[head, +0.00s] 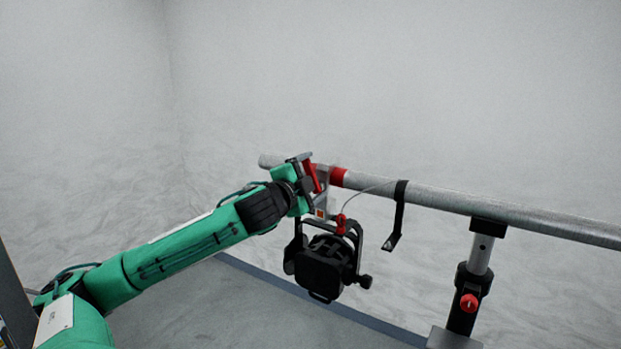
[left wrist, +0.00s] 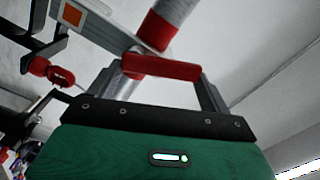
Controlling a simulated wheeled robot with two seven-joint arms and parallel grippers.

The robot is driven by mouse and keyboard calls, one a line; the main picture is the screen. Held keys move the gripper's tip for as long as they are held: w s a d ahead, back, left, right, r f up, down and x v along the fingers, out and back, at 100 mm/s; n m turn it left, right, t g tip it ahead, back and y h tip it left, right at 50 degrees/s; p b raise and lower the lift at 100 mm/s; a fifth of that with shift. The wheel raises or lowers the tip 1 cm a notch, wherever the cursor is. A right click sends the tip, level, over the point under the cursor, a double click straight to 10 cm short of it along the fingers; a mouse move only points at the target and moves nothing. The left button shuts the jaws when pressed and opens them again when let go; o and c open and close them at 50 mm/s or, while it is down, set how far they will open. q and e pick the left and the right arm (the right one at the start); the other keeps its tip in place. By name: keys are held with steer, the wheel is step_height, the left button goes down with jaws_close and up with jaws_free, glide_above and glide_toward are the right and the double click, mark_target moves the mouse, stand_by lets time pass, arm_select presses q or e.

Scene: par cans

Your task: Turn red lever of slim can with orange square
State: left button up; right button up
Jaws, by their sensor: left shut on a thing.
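A slim black par can (head: 322,266) hangs from the grey pipe (head: 440,198) by a clamp. An orange square (head: 319,213) marks its bracket, just below the clamp; the orange square also shows at the upper left of the left wrist view (left wrist: 71,15). The red lever (left wrist: 160,67) lies across the left wrist view, between the two fingers. It also shows in the head view (head: 313,178). My left gripper (head: 308,172) is shut on the red lever at the clamp. My right gripper is not in view.
A red band (head: 337,177) circles the pipe right beside the clamp. A red safety-cable clip (head: 341,224) hangs near the can, and a black strap (head: 399,215) hangs from the pipe. A stand with a red knob (head: 469,303) supports the pipe at right.

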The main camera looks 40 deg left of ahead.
arm_select(q)
steer(key=m, duration=0.3)
steer(key=shift+w+d+r, duration=0.1)
steer(key=shift+d, duration=0.25)
steer(key=shift+d+m, duration=0.2)
steer(key=shift+m, duration=0.4)
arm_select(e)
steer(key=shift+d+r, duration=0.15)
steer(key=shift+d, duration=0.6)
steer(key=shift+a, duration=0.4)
arm_select(q)
steer(key=o, duration=1.3)
steer(key=shift+a, duration=0.1)
steer(key=shift+f, duration=0.2)
